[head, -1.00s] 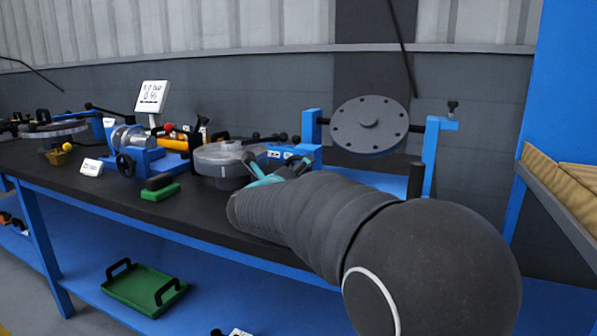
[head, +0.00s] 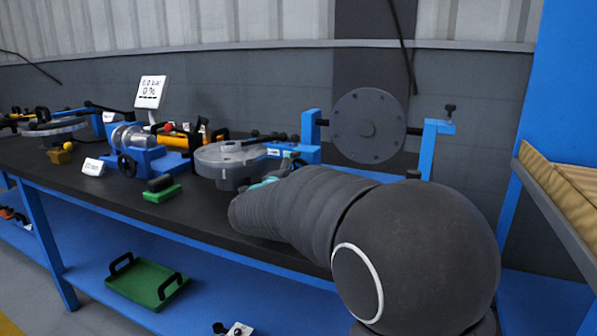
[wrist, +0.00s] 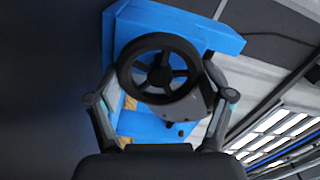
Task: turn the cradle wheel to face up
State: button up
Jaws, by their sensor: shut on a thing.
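In the wrist view a black spoked handwheel (wrist: 160,69) stands in front of a blue bracket (wrist: 178,25). My gripper (wrist: 165,77) is shut on the handwheel, one finger at each side of its rim. In the head view the grey round flange (head: 368,126), with a hub and a ring of bolt holes, hangs on a shaft between the posts of the blue cradle frame (head: 311,130). Its face stands nearly upright, toward the camera. My arm hides the handwheel and most of my gripper (head: 272,180) there; a bit of teal shows.
A green tray (head: 147,283) lies on the lower shelf. A blue rack with cardboard boxes (head: 565,178) stands at the right.

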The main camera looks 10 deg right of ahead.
jog(key=shift+n, duration=1.5)
jog(key=o, duration=1.1)
jog(key=shift+c, duration=0.2)
jog(key=v, duration=1.2)
